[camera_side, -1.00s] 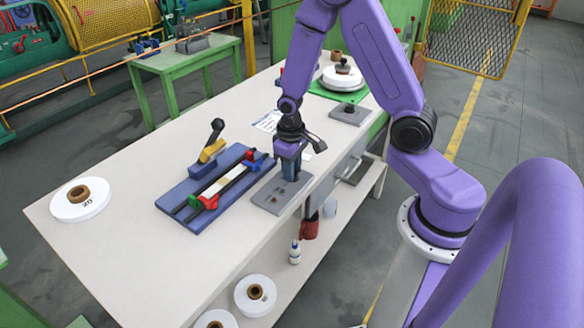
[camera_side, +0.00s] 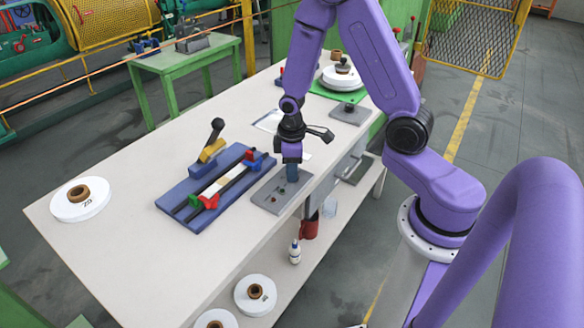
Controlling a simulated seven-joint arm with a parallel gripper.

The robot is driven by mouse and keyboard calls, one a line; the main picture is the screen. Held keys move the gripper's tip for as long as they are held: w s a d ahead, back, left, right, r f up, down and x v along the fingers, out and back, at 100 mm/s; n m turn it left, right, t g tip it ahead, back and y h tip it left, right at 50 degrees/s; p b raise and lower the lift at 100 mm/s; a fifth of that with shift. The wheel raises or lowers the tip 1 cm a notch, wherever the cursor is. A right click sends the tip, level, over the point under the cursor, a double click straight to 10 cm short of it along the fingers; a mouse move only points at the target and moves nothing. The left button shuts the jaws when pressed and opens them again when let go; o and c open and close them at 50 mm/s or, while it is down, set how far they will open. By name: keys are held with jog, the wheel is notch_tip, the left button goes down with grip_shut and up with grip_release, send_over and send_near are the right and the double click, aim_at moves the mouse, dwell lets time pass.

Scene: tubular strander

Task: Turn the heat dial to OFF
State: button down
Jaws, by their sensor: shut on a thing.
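My gripper (camera_side: 291,178) points straight down over a flat grey plate (camera_side: 268,199) at the table's right edge. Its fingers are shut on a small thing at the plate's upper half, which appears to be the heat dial. The fingers hide the dial, so its pointer and its setting cannot be read. A small reddish spot and other small marks show on the plate in front of the fingers.
A blue fixture (camera_side: 190,215) with black rails and red, green and yellow parts lies close left of the plate. A white spool (camera_side: 70,211) sits at the far left. Another grey plate with a black knob (camera_side: 349,107) is farther back. The table's front left is clear.

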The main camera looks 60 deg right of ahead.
jog(key=c, duration=0.8)
grip_release()
jog(key=r, duration=1.7)
jog(key=shift+s+a+r, duration=0.2)
jog(key=shift+a, duration=0.1)
jog(key=s+a+n, duration=0.2)
jog(key=s+a, duration=0.1)
jog(key=s, duration=0.4)
jog(key=s+a+n, duration=0.1)
jog(key=s+a, duration=0.2)
jog(key=s, duration=0.4)
jog(key=s+a+n, duration=0.2)
jog(key=s+a, duration=0.1)
jog(key=s, duration=0.4)
jog(key=shift+a+f+n+y, duration=0.15)
jog(key=shift+f+n+y, duration=0.15)
jog(key=shift+f+y, duration=0.1)
